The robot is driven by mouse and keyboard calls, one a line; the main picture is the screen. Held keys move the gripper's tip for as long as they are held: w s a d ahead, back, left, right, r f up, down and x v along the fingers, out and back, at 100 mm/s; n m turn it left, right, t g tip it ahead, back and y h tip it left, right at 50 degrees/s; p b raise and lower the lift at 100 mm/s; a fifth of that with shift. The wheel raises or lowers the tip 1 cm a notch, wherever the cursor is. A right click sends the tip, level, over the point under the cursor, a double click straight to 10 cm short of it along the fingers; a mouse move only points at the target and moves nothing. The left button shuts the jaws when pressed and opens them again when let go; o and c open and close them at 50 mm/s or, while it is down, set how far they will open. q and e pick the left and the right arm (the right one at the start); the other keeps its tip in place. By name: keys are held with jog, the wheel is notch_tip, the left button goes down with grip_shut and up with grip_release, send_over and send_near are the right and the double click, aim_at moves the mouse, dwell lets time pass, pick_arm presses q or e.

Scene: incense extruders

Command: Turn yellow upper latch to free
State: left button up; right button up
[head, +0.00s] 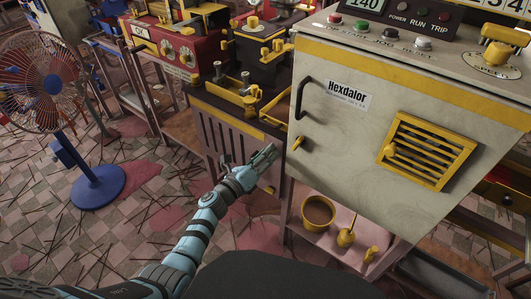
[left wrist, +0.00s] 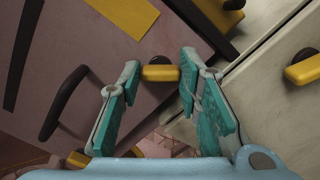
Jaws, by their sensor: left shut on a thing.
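My left gripper (head: 265,157) reaches to the right edge of the brown cabinet (head: 222,130), just left of the grey Hexdalor cabinet. A second yellow latch (left wrist: 78,158) sits at the lower left of the wrist view, past a dark handle (left wrist: 64,102). My right gripper is not in view.
The grey Hexdalor cabinet (head: 325,145) stands close on the right, with its own yellow latch (head: 297,143) and black handle (head: 302,98). A bowl (head: 319,212) stands on the shelf below. A fan (head: 50,85) stands at the left. Sticks litter the floor.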

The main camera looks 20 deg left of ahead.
pick_arm(q)
jog(key=n+p, duration=0.1)
jog(key=n, duration=0.4)
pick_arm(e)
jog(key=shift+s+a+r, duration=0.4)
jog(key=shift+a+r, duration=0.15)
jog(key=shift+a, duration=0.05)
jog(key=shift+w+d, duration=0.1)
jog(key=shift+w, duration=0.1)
pick_arm(q)
jog(key=o, duration=0.9)
jog(key=shift+o, duration=1.2)
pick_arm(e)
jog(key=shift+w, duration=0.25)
pick_arm(q)
jog(key=v, duration=1.2)
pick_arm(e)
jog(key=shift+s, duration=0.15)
